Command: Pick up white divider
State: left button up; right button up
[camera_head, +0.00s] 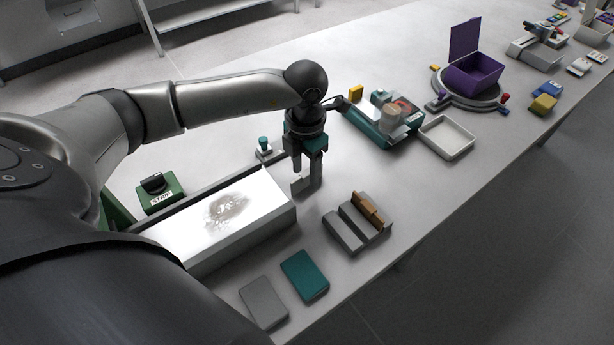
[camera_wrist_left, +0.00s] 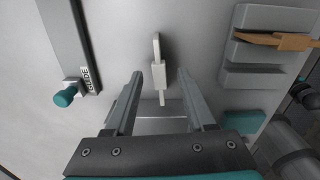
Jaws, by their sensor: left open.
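The white divider (camera_wrist_left: 158,72) is a narrow upright piece with a thicker middle. In the left wrist view it shows between the two fingers of my left gripper (camera_wrist_left: 158,78), with clear space on both sides. In the head view the divider (camera_head: 298,184) is a small pale piece by the fingertips, partly hidden by a finger. My left gripper (camera_head: 307,178) is open and points down over the table, just beyond the end of the long white box. I cannot tell how far the fingertips are above the tabletop. My right gripper is not in view.
The long white box (camera_head: 225,222) lies left of the gripper. A grey stepped rack (camera_head: 345,228) with a brown piece (camera_head: 369,210) stands to the right. A teal knob (camera_head: 263,143) on a rail is behind. A teal block (camera_head: 304,275) and grey block (camera_head: 263,301) lie in front.

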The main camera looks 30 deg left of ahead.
pick_arm(q)
grip_shut()
dwell(0.3)
jog(key=shift+r, duration=0.1)
dwell(0.4)
